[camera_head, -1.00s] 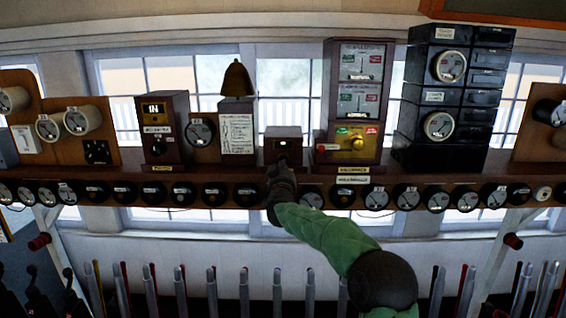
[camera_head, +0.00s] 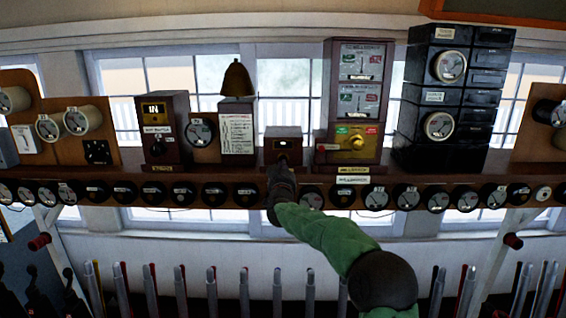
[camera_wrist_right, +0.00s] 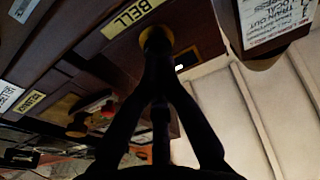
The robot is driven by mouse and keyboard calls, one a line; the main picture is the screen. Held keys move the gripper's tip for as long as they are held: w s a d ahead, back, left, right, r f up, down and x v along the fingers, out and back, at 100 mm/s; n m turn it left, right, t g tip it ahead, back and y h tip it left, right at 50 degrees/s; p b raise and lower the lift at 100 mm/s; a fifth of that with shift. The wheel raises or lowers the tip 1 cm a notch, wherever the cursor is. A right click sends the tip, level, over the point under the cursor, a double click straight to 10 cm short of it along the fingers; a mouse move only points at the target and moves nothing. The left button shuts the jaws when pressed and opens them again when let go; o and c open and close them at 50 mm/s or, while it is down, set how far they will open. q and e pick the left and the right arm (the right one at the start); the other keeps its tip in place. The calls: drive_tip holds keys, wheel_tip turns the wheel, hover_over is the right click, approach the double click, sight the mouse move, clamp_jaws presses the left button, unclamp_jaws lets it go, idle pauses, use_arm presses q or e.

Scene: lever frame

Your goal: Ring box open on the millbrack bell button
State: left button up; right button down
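A small wooden box (camera_head: 283,146) stands on the shelf in the middle of the head view. In the right wrist view its yellow plate (camera_wrist_right: 133,17) reads BELL, beside a round brass button (camera_wrist_right: 157,38). My right gripper (camera_head: 283,163) is in front of this box. In the wrist view the right gripper (camera_wrist_right: 157,58) has its fingertips together right at the button and covers part of it. Whether the button is pressed in cannot be told. My left gripper is not in view.
A taller instrument with a brass knob (camera_head: 357,143) stands close to the right of the box. A bell (camera_head: 237,79) on a wooden case stands to the left. The shelf (camera_head: 225,172) carries round dials along its front. Several levers (camera_head: 212,288) stand below.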

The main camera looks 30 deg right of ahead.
use_arm(q)
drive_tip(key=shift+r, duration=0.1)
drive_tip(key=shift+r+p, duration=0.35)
drive_tip(key=shift+p, duration=0.1)
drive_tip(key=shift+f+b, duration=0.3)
idle(0.5)
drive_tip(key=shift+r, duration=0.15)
idle(1.2)
idle(2.9)
